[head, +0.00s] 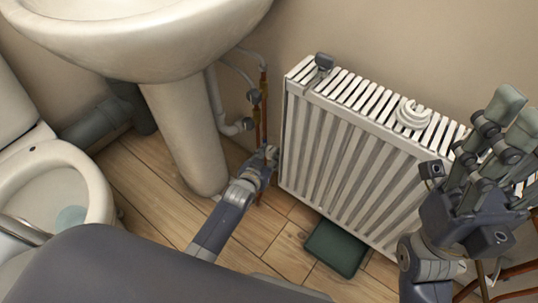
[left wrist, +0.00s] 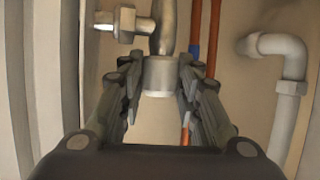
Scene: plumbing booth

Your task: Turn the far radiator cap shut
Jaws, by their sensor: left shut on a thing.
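My left gripper (head: 267,160) is low at the radiator's left end, by the pipe there. In the left wrist view its fingers (left wrist: 160,92) are shut around a grey cylindrical radiator cap (left wrist: 160,74), one set on each side of it. The cap sits in line with a shiny metal valve (left wrist: 166,30). In the head view the cap is mostly hidden by the gripper. My right gripper (head: 515,125) is raised in front of the radiator's right end. Its fingers look spread, with nothing seen in them, and it is partly cut by the picture edge.
The white radiator (head: 345,160) carries a coiled white item (head: 413,113) and a dark grey object (head: 321,64) on top. A dark green mat or box (head: 337,247) lies on the floor below. Copper pipes (head: 262,105), a sink pedestal (head: 185,135) and a toilet (head: 55,180) stand left.

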